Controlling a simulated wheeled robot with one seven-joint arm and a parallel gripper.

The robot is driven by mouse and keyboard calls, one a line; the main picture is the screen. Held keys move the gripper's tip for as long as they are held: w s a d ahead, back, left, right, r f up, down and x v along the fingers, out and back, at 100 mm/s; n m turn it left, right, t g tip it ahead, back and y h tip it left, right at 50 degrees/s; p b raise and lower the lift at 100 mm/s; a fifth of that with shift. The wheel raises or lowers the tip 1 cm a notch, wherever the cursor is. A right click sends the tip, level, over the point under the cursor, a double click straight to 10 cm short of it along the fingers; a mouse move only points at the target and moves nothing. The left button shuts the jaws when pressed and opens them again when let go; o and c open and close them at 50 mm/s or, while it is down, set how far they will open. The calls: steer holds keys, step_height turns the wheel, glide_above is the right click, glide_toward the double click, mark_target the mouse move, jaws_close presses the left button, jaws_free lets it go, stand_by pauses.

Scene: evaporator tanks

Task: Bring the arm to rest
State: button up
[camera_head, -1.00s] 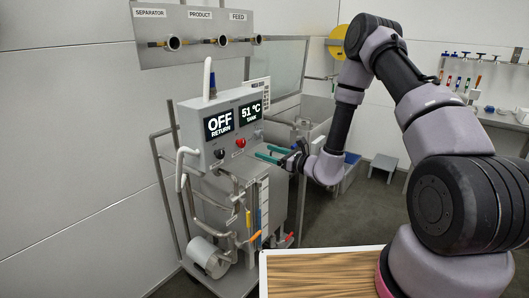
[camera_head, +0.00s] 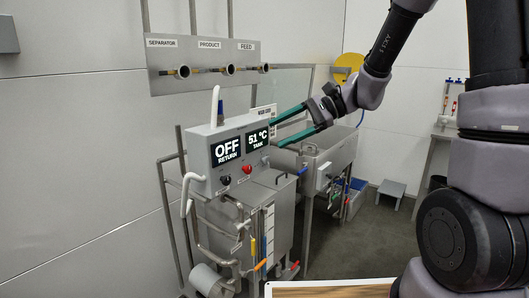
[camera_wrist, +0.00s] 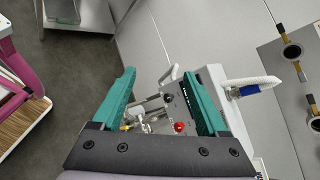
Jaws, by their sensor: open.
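My gripper (camera_head: 277,132) is open, with its two green fingers apart and nothing seen between them. In the head view it is at the right of the control box (camera_head: 205,175), level with the "51 °C TANK" display (camera_head: 257,139). Whether the fingers touch the box cannot be told. In the wrist view my gripper (camera_wrist: 157,76) points down towards the machine, with the red knob (camera_wrist: 180,127) and pipework showing between the fingers. My arm is bent, rising to the upper right. The other display (camera_head: 226,149) reads "OFF RETURN".
A panel (camera_head: 205,60) with three labelled ports hangs on the wall at the upper left. A steel basin (camera_head: 330,160) stands behind the machine. A small grey stool (camera_head: 391,190) is on the floor at right. A wood-topped surface (camera_head: 330,291) is at the bottom edge.

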steer(key=s+d+r+n+t+h, duration=0.2)
steer(key=s+d+r+h, duration=0.3)
steer(key=d, duration=0.5)
steer(key=s+d+r+n+t+h, duration=0.3)
steer(key=s+d+r+t+h, duration=0.2)
steer(key=s+d, duration=0.2)
steer(key=d, duration=0.2)
steer(key=shift+s+d+t+h, duration=0.2)
steer(key=shift+d+t+h, duration=0.1)
steer(key=shift+d+h, duration=0.1)
steer(key=shift+r, duration=0.1)
